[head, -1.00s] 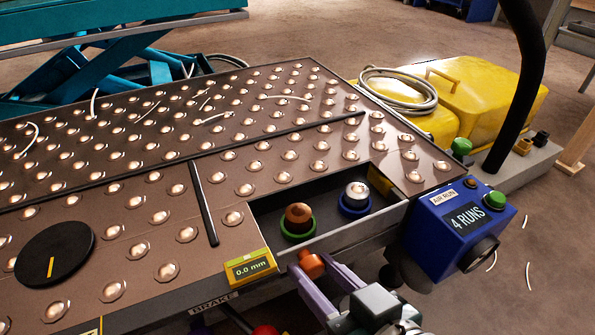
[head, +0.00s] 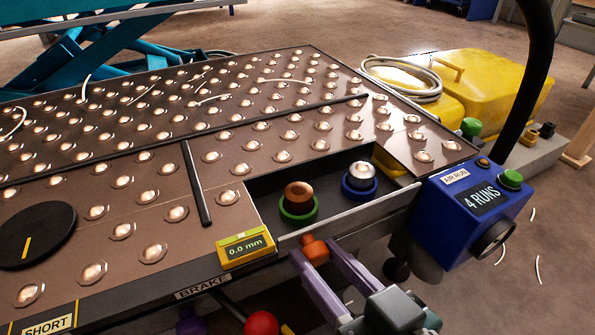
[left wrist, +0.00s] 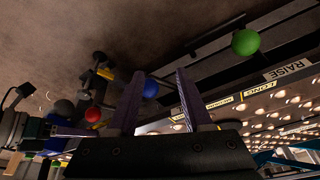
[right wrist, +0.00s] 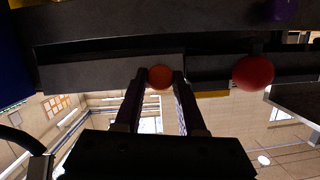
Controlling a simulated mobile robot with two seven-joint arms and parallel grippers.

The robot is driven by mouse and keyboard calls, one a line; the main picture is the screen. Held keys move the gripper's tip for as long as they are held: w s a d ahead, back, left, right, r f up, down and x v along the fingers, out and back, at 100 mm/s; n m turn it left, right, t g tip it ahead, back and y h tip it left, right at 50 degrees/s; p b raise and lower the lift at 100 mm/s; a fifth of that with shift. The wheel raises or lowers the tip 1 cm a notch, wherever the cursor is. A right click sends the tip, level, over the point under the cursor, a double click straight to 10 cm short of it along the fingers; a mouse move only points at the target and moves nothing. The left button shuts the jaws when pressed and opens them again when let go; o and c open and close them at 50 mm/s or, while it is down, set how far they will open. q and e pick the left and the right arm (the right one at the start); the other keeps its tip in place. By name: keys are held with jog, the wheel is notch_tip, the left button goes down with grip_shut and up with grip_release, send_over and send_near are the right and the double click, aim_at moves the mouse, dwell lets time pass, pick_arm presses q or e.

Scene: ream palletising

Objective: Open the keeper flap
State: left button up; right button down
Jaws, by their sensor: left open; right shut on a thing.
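The keeper flap (head: 352,212) is the long thin grey strip along the front of the recess in the ball table, in the head view. Its orange knob (head: 314,250) sits on its outer side. My right gripper (head: 316,254) has its purple fingers shut on this knob from the front. The right wrist view shows the round orange knob end (right wrist: 160,77) between the fingertips (right wrist: 160,80), under the flap's grey face (right wrist: 100,75). My left gripper (left wrist: 158,78) is open and empty in the left wrist view. It is not seen in the head view.
The recess holds a copper-topped post with a green ring (head: 298,202) and a silver-topped one with a blue ring (head: 360,180). A blue box (head: 470,215) stands right of the flap. A yellow readout (head: 245,246) sits left. A red ball knob (head: 261,324) is below.

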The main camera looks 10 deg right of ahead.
jog(key=shift+s+d+f+t+y+b, duration=0.15)
jog(key=shift+f+t+y+b, duration=0.2)
jog(key=shift+t+b, duration=0.9)
jog(key=shift+s+a+f+t+y+b, duration=0.1)
jog(key=shift+f+t+y+b, duration=0.3)
jog(key=shift+b, duration=1.7)
jog(key=shift+s+d+f+t+y+b, duration=0.15)
jog(key=shift+f+t+b, duration=0.5)
jog(key=shift+b, duration=1)
jog(key=shift+r, duration=0.2)
jog(key=c, duration=0.8)
grip_release()
jog(key=shift+c, duration=0.2)
jog(key=shift+o, duration=0.4)
jog(key=shift+s, duration=0.1)
